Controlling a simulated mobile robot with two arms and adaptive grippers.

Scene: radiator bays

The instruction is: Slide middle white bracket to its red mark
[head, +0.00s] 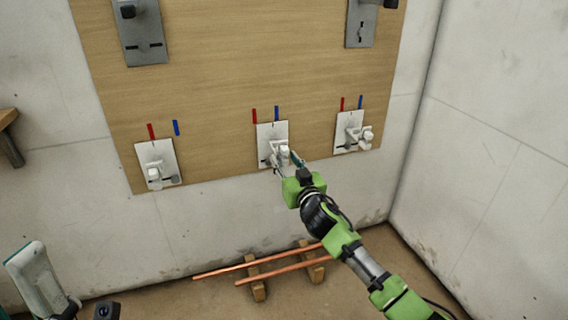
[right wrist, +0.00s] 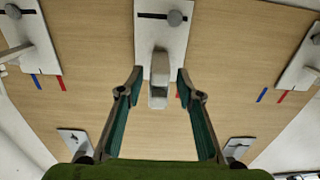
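The middle white bracket (head: 265,133) is on the lower part of the wooden board, between its red mark (head: 254,116) and blue mark (head: 277,113), nearer the blue one. My right gripper (head: 285,160) is at its lower right in the head view. In the right wrist view my right gripper (right wrist: 160,74) is open, one finger on each side of the bracket's protruding white arm (right wrist: 159,66), with a gap on both sides. The bracket's plate (right wrist: 175,35) and a sliver of red mark (right wrist: 178,95) show there too. My left gripper is not clearly visible.
A left white bracket (head: 148,150) and a right white bracket (head: 344,135) flank it, each with red and blue marks. Grey plates (head: 142,40) (head: 360,28) hang higher on the board. Copper pipes (head: 230,268) lie on wooden blocks on the floor below.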

